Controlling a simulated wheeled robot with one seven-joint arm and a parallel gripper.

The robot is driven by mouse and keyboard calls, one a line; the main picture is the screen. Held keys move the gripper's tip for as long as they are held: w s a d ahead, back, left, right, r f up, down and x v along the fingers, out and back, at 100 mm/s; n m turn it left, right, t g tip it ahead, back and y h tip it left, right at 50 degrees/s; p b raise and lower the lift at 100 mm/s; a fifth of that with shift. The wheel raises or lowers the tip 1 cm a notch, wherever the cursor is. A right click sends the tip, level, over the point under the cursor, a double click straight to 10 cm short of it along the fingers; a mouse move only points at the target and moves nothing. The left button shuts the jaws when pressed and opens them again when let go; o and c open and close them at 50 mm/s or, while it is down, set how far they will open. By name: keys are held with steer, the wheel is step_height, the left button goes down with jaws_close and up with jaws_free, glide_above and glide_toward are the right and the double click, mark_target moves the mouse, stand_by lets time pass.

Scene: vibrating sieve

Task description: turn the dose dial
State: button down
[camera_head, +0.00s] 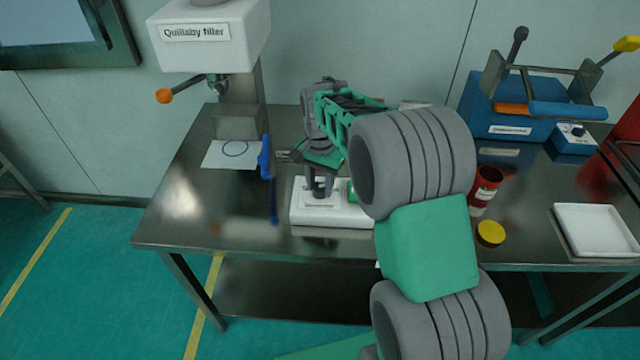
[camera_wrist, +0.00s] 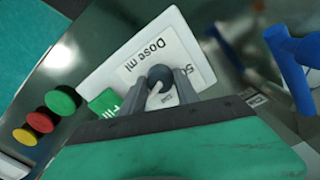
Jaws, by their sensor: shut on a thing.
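The dose dial (camera_wrist: 160,75) is a dark round knob on a white panel (camera_wrist: 127,57) labelled "Dose ml". In the wrist view my gripper (camera_wrist: 167,84) is shut on the dial, with one grey finger on each side of it. In the head view the white dose box (camera_head: 330,215) stands on the steel table, and my gripper (camera_head: 320,188) reaches down onto it from above. A green button (camera_wrist: 104,102) sits beside the dial on the same panel, partly covered by my gripper.
The Quillaby filler (camera_head: 210,40) with an orange-tipped lever stands at the back left. A blue upright piece (camera_head: 265,165) is close left of my gripper. A red can (camera_head: 485,185), yellow lid (camera_head: 490,233), white tray (camera_head: 595,230) and blue machine (camera_head: 515,110) are on the right.

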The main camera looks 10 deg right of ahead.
mark_target(320, 187)
stand_by(0.4)
steer(key=c, duration=0.9)
jaws_free()
step_height(320, 187, up, 8)
steer(key=shift+f+b, duration=0.1)
steer(key=shift+b, duration=0.25)
steer(key=s+n+t, duration=0.1)
steer(key=s+n, duration=0.1)
steer(key=s, duration=0.4)
steer(key=s+n+t, duration=0.1)
steer(key=s+n, duration=0.2)
steer(key=s, duration=0.4)
steer(key=s+n+t, duration=0.1)
steer(key=s+n, duration=0.2)
steer(key=s, duration=0.4)
steer(key=shift+s+a+f, duration=0.15)
steer(key=shift+a, duration=0.05)
